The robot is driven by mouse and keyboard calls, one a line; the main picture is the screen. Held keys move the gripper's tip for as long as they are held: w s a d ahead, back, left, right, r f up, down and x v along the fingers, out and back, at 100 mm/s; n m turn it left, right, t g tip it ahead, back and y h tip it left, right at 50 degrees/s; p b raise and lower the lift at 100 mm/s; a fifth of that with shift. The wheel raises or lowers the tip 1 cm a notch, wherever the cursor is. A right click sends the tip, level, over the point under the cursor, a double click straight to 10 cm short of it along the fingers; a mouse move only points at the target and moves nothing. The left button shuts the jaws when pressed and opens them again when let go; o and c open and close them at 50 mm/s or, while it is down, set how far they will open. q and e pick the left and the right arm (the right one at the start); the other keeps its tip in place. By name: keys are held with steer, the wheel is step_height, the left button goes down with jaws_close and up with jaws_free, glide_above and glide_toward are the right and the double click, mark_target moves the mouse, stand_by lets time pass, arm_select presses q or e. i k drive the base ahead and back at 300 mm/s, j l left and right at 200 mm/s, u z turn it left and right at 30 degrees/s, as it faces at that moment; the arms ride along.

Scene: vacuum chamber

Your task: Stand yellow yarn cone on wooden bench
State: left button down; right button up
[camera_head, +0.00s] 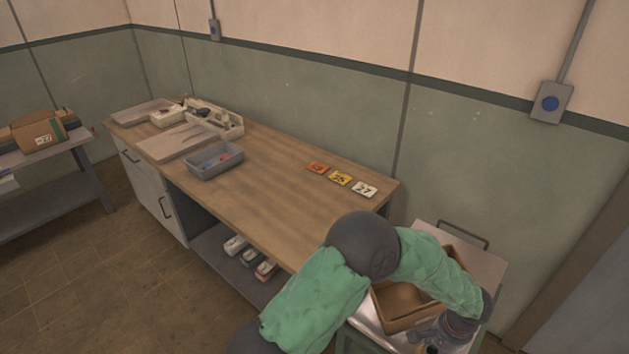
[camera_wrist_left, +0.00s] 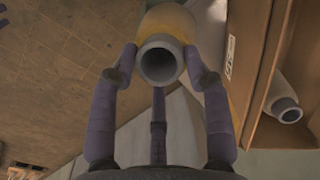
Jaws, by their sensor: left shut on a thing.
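My left gripper (camera_wrist_left: 160,58) is shut on the yellow yarn cone (camera_wrist_left: 172,22) in the left wrist view. My right gripper is in neither view.
A cardboard box (camera_head: 397,318) stands on the metal cart; another tube end (camera_wrist_left: 286,108) shows in it. Three number cards (camera_head: 340,178) lie on the bench's right part. A grey bin (camera_head: 215,160), boards and a tool caddy (camera_head: 222,122) occupy its left part. The middle is free.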

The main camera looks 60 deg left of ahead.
mark_target(304, 220)
steer(key=k+j, duration=0.15)
steer(key=j, duration=0.15)
steer(key=k+j, duration=0.1)
steer(key=j, duration=0.25)
steer(key=k+j, duration=0.15)
steer(key=j, duration=0.15)
steer(key=k+j, duration=0.1)
steer(key=j, duration=0.2)
steer(key=u, duration=0.05)
